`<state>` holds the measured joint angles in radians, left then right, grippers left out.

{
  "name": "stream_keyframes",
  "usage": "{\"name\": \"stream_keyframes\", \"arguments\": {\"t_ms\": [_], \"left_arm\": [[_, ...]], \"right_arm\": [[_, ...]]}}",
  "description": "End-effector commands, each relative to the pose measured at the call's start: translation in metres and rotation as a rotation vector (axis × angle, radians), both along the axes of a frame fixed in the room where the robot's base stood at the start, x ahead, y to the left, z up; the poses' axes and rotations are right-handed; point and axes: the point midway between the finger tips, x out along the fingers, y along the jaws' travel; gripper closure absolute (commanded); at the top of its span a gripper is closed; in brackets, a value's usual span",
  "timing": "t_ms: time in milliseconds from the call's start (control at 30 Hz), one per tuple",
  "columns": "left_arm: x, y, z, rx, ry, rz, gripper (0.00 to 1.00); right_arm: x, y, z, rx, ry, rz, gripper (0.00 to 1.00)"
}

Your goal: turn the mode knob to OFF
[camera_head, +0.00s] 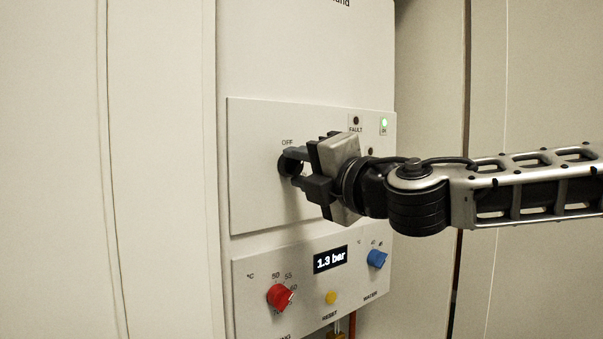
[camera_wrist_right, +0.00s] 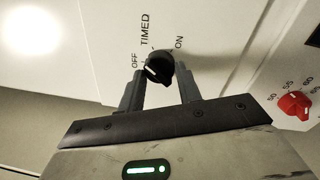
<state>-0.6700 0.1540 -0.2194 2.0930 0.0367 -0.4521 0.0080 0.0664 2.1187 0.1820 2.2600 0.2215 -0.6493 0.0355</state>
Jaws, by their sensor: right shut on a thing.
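The black mode knob (camera_head: 289,163) is on the white panel under the OFF label, partly hidden by my right gripper (camera_head: 299,169). In the right wrist view the knob (camera_wrist_right: 160,64) sits between the fingertips of my right gripper (camera_wrist_right: 160,82), which is shut on it. The labels OFF, TIMED and ON stand around the knob. A short white mark on the knob lies on its left side in that view, the side of the OFF label; its exact alignment is hard to tell. My left gripper is not in view.
Below is a lower panel with a red knob (camera_head: 280,297), a yellow RESET button (camera_head: 331,297), a display (camera_head: 330,259) reading 1.3 bar and a blue knob (camera_head: 376,258). A green lamp (camera_head: 384,122) is lit at upper right. Left of the unit is plain wall.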

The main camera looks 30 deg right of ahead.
Motion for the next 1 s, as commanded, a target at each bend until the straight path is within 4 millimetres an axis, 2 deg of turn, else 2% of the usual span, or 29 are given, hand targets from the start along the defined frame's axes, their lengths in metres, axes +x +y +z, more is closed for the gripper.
{"name": "stream_keyframes", "arguments": {"t_ms": [500, 733, 1000], "left_arm": [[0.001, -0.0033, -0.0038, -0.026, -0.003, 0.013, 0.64], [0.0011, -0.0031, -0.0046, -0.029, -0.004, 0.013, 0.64], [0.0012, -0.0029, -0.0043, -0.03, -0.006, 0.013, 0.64]], "right_arm": [[0.0002, -0.002, -0.0017, -0.449, -0.034, 0.0, 0.89], [0.0001, -0.0023, -0.0015, -0.573, -0.045, 0.0, 0.89], [0.0002, -0.0026, -0.0016, -0.637, -0.049, 0.0, 0.89]]}}
